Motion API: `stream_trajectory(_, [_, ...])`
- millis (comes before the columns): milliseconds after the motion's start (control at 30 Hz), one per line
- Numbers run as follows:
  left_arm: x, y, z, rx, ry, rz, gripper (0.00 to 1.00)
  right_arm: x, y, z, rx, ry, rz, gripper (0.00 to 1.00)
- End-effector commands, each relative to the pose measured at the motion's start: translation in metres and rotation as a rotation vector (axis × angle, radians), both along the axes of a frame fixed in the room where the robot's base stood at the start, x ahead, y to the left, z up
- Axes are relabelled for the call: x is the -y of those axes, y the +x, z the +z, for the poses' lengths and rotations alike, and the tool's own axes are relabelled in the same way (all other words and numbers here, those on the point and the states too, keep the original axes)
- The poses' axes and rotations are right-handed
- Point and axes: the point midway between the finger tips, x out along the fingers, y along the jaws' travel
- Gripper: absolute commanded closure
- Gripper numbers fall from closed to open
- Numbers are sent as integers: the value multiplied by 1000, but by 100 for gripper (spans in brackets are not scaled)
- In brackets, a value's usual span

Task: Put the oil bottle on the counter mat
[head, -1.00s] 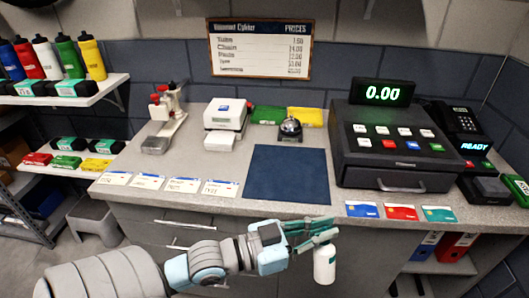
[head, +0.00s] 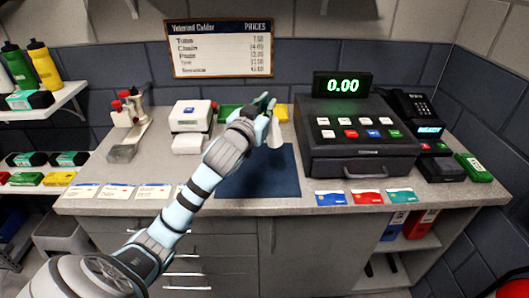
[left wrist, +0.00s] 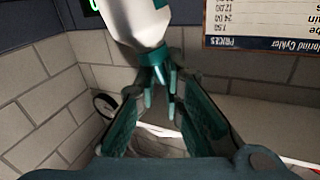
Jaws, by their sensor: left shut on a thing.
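The white oil bottle (head: 275,134) is in my left gripper (head: 266,108), over the far part of the dark blue counter mat (head: 262,180). In the left wrist view the bottle (left wrist: 140,18) shows its white body and green neck. The fingertips of my left gripper (left wrist: 158,75) are closed on the green neck. The gripper hides part of the bottle in the head view. I cannot tell whether the bottle's base touches the mat. My right gripper is not in view.
A dark cash register (head: 360,150) stands right of the mat, with several cards along the counter edge. A white device (head: 190,116) and a red-handled tool (head: 130,115) stand left. Green and yellow packets lie behind the gripper. The mat's near part is clear.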

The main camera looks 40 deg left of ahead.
Motion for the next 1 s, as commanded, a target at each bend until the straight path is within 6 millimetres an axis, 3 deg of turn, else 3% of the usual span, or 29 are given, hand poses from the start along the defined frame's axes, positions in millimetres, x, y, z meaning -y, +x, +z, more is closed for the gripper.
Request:
stream_trajectory(33, [0, 0, -26, -5, 0, 0, 100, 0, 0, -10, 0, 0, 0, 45])
stream_trajectory(100, [1, 0, -49, -3, -1, -2, 100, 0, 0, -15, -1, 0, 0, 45])
stream_trajectory(467, [1, 0, -114, 0, 1, -2, 100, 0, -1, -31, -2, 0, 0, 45])
stream_trajectory(700, [1, 0, -119, -2, -1, -2, 100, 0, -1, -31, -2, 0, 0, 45])
stream_trajectory(733, [1, 0, -120, -3, -2, -2, 86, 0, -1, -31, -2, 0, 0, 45])
stream_trajectory(833, [0, 0, -120, -3, -2, -2, 70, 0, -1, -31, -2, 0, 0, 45])
stream_trajectory(1000, [1, 0, -119, -2, -1, -2, 67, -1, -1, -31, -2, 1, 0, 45])
